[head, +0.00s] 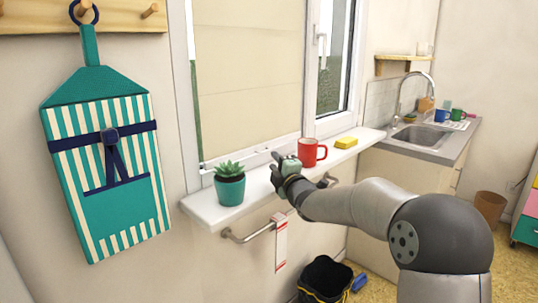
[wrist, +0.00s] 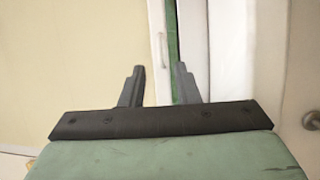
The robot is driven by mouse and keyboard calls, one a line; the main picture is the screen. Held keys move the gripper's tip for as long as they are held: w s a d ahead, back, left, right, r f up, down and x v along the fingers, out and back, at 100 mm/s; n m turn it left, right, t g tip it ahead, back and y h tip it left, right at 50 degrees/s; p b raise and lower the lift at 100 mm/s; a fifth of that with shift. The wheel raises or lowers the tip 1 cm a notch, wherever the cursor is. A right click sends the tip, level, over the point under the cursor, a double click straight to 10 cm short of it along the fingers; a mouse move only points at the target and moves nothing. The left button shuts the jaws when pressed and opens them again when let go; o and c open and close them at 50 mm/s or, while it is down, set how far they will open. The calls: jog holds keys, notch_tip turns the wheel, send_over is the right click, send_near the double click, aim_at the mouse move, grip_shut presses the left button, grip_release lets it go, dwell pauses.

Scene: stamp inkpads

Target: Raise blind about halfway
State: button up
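The beige blind (head: 248,75) hangs over the left window pane in the head view. It covers the pane down to near the bottom of the white frame. It also fills the left of the wrist view (wrist: 70,50). My gripper (head: 275,160) is in front of the window, just above the sill and near the blind's lower right part. In the wrist view my gripper (wrist: 160,68) shows two fingers apart with nothing held between them. A white frame and a narrow green strip show behind the fingers. I cannot make out a cord.
The white sill (head: 250,191) holds a potted plant (head: 229,188), a red mug (head: 311,153) and a yellow sponge (head: 346,142). The mug is close to my gripper. A towel rail (head: 250,235) is below.

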jog(key=x, duration=0.5)
jog(key=shift+w+a, duration=0.2)
jog(key=shift+w, duration=0.1)
grip_shut()
